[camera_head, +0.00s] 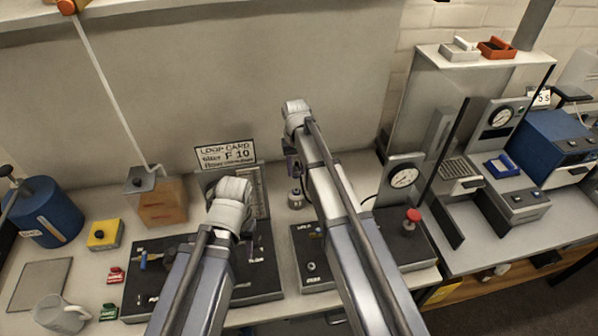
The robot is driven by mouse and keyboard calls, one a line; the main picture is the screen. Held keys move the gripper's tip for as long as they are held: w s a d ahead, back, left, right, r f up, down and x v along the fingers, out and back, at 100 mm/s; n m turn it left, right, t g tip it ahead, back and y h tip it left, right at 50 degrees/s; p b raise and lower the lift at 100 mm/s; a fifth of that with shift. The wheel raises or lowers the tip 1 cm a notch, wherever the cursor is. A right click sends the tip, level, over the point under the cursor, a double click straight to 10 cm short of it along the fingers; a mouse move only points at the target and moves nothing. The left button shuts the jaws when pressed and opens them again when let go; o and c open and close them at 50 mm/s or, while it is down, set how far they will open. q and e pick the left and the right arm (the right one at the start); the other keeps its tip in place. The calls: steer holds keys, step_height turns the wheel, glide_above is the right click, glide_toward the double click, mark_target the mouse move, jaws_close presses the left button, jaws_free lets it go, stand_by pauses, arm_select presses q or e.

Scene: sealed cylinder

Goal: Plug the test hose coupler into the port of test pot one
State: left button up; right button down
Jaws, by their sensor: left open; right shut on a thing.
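My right arm reaches up the middle of the camera_head view. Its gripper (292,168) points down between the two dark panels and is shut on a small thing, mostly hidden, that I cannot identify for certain. A small silver cylindrical piece (296,199) shows just below it; I cannot tell whether they touch. My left gripper (246,240) is over the left dark panel (265,285), largely hidden by its own wrist; it is open. A thin dark hose (368,199) runs from the gauge box (402,180) behind my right arm. The coupler and pot port are not clearly visible.
A blue drum (47,212), yellow box (104,234), wooden block (162,203) and mug (60,314) are at left. A red button (412,216) tops the right panel. A machine frame (447,140) rises at right.

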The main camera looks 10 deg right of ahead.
arm_select(q)
steer(key=shift+a, duration=0.1)
arm_select(e)
steer(key=shift+a, duration=0.1)
arm_select(q)
steer(key=shift+f, duration=0.1)
arm_select(e)
steer(key=shift+f, duration=0.1)
steer(key=shift+f+b, duration=0.15)
steer(key=shift+b, duration=0.15)
arm_select(q)
step_height(320, 180, down, 6)
steer(key=b, duration=0.5)
arm_select(e)
step_height(320, 180, down, 5)
steer(key=shift+f, duration=0.15)
arm_select(q)
steer(key=shift+f+b, duration=0.1)
steer(key=shift+b, duration=0.3)
arm_select(e)
steer(key=shift+f, duration=0.25)
stand_by(0.9)
steer(key=shift+c, duration=2.3)
jaws_free()
steer(key=shift+r, duration=0.1)
